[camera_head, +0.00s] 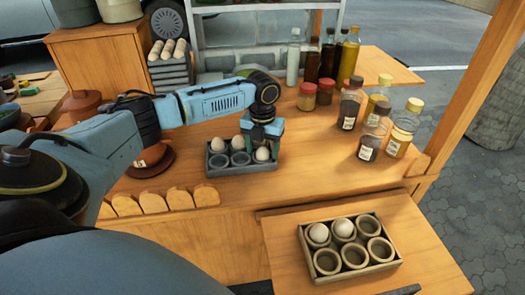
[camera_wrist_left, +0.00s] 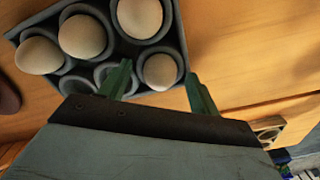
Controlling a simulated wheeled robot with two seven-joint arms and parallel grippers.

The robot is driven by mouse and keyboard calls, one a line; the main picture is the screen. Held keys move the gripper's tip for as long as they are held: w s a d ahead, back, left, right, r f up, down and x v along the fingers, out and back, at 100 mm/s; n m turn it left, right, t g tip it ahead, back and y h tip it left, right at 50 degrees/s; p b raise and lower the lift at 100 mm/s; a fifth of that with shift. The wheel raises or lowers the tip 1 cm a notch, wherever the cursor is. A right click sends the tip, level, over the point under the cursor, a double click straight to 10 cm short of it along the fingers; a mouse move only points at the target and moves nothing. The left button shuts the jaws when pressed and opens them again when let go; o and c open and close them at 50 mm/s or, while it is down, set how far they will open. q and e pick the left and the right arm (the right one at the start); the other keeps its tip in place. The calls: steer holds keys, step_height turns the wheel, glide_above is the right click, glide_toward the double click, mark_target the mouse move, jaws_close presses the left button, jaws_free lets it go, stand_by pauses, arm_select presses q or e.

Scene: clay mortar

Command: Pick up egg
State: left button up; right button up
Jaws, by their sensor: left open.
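A grey egg tray (camera_head: 240,170) stands on the wooden counter and holds several white eggs. It also shows in the left wrist view (camera_wrist_left: 58,80). My left gripper (camera_head: 264,146) points down over the tray's right end, open. In the left wrist view, its two green fingers (camera_wrist_left: 158,70) lie on either side of the near-right egg (camera_wrist_left: 160,73), with gaps to both sides. This egg (camera_head: 262,154) shows between the fingers in the head view and sits in its cup. Other eggs (camera_wrist_left: 82,36) fill the far row. The gripper hides the tray's far-right cup in the head view. My right gripper is not in view.
A second tray (camera_head: 327,275) with two eggs and several empty cups sits on a lower front board (camera_head: 420,262). Jars (camera_head: 399,133) and bottles (camera_head: 328,55) stand to the right and behind. Wooden slats (camera_head: 180,198) line the counter's front edge. Counter right of the tray is clear.

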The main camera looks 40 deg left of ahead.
arm_select(q)
steer(key=shift+f, duration=0.15)
steer(key=shift+c, duration=0.8)
steer(key=shift+s+f, duration=0.1)
steer(key=c, duration=0.6)
steer(key=shift+o, duration=0.2)
steer(key=shift+d, duration=0.1)
